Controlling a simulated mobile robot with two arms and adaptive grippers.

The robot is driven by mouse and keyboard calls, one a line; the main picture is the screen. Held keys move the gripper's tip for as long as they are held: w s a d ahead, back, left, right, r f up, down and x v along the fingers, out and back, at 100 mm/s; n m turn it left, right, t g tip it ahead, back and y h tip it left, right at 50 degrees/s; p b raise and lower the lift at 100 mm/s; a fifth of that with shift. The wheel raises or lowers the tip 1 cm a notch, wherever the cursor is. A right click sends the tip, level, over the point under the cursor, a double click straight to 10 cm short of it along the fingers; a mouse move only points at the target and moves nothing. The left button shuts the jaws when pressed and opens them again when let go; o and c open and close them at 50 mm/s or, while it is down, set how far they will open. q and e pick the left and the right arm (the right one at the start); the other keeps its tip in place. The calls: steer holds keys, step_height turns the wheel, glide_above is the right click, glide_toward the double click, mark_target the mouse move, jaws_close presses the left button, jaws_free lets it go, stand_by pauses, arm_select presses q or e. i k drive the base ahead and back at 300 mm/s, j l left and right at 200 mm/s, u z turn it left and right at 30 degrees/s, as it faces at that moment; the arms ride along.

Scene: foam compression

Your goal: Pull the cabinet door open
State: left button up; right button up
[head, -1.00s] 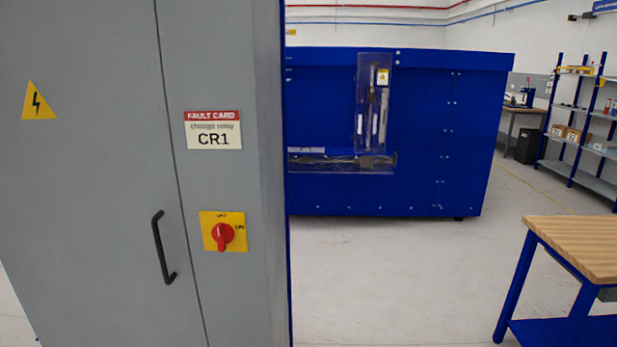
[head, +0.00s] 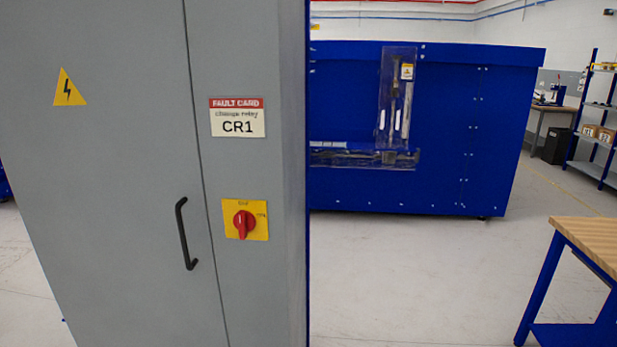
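The grey cabinet door (head: 110,190) fills the left of the head view and appears shut, with a thin seam along its right edge. A black vertical bar handle (head: 185,234) sits on the door near that seam. Right of the seam, the fixed cabinet panel (head: 235,300) carries a red rotary switch (head: 243,223) on a yellow plate and a fault card (head: 238,118) reading CR1. A yellow warning triangle (head: 69,88) is on the door. Neither of my grippers is in view.
A large blue machine (head: 440,130) stands behind the cabinet to the right. A wooden-topped workbench (head: 592,240) with blue legs is at the lower right. Shelving (head: 595,120) stands at the far right. The floor (head: 420,280) between cabinet and bench is clear.

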mark_target(100, 156)
steer(key=u, duration=1.25)
